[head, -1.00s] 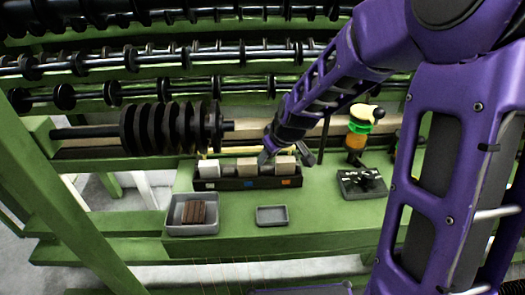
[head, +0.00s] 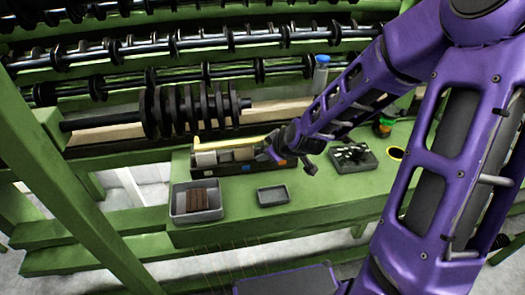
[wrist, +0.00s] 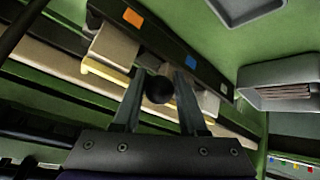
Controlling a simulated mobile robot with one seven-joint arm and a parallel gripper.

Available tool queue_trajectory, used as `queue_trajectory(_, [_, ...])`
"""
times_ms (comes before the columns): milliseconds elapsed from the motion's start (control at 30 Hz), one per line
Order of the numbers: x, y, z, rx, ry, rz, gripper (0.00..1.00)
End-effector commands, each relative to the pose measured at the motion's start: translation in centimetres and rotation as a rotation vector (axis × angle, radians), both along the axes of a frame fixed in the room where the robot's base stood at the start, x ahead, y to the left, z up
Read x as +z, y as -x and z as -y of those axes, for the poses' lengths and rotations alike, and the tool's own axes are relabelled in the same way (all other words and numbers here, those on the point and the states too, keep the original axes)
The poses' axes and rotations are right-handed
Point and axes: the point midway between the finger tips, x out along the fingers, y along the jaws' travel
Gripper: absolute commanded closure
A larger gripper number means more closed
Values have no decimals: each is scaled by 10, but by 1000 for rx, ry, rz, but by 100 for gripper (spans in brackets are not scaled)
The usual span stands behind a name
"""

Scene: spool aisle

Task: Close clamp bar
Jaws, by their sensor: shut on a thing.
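The yellow clamp bar (head: 236,143) runs along the long dark block tray (head: 232,170), by the tops of the pale blocks (head: 206,159). In the wrist view the yellow bar (wrist: 104,71) lies along the blocks, partly hidden by my fingers. A round black knob (wrist: 159,90) sits between the two fingers of my gripper (wrist: 159,78). My gripper (head: 289,158) is shut on this knob at the right end of the tray in the head view. The knob is hidden in the head view, and its joint with the bar is not clear.
A grey bin (head: 182,211) with brown pieces stands front left of the tray. A small empty grey tray (head: 273,195) and a dark fixture (head: 353,157) stand on the green bench. Black discs (head: 190,111) on a shaft hang behind the tray at left.

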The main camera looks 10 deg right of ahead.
Motion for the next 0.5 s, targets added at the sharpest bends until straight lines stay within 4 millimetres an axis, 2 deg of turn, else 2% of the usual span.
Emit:
queue_trajectory(467, [1,-1,-4,14,0,15,100])
queue_trajectory(500, [1,-1,-4,14,0,15,55])
